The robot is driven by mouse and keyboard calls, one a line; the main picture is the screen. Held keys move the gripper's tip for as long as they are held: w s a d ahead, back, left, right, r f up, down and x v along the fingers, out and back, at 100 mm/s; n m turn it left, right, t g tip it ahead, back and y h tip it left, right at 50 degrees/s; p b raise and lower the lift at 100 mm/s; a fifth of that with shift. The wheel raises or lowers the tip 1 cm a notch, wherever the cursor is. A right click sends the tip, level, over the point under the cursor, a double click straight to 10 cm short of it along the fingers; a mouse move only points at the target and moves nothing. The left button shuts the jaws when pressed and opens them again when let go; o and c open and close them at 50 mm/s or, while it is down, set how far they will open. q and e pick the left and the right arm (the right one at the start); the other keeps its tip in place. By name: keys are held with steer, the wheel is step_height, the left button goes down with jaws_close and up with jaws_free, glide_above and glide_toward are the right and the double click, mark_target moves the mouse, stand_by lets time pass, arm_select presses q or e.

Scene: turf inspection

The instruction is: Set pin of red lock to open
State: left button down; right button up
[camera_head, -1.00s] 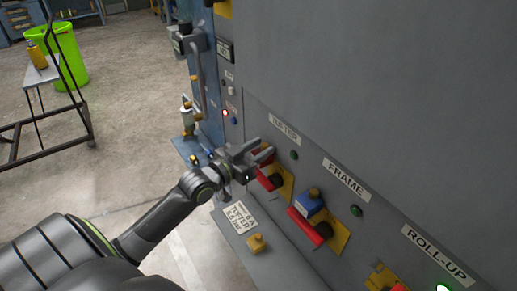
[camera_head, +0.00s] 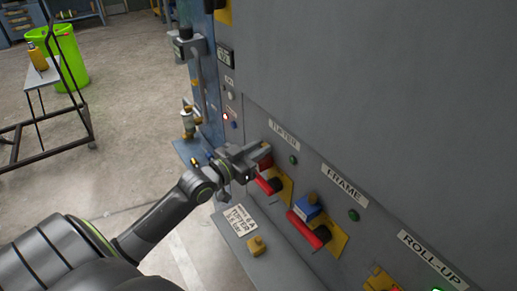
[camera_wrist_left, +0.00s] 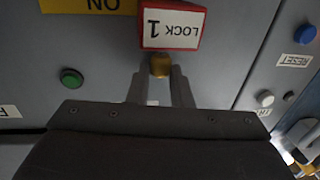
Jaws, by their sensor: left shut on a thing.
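The red lock (camera_wrist_left: 172,26) carries a white "LOCK 1" label, upside down in the left wrist view. Its brass pin (camera_wrist_left: 160,66) sticks out toward my left gripper (camera_wrist_left: 160,80), which is shut on it with one finger on each side. In the head view my left gripper (camera_head: 262,150) is at the panel under the "TIPPER" label. It partly covers the red lock (camera_head: 266,163), which sits above a red handle (camera_head: 269,186) on a yellow plate. My right gripper is not in view.
A blue lock (camera_head: 307,206) and another red handle (camera_head: 304,229) are under the "FRAME" label. A brass lock part (camera_head: 256,245) sits on the lower ledge. Green buttons (camera_head: 353,215) dot the panel. A trolley and a green bin (camera_head: 66,60) stand at the far left.

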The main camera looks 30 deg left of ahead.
arm_select(q)
steer(key=c, duration=1.4)
jaws_free()
steer(key=shift+r, duration=0.2)
steer(key=shift+c, duration=0.2)
steer(key=shift+o, duration=0.8)
steer(key=shift+s+a+f, duration=0.1)
steer(key=shift+s, duration=0.45)
steer(key=p+v, duration=0.6)
steer(key=v, duration=1)
steer(key=shift+s+a, duration=0.1)
steer(key=shift+a, duration=0.1)
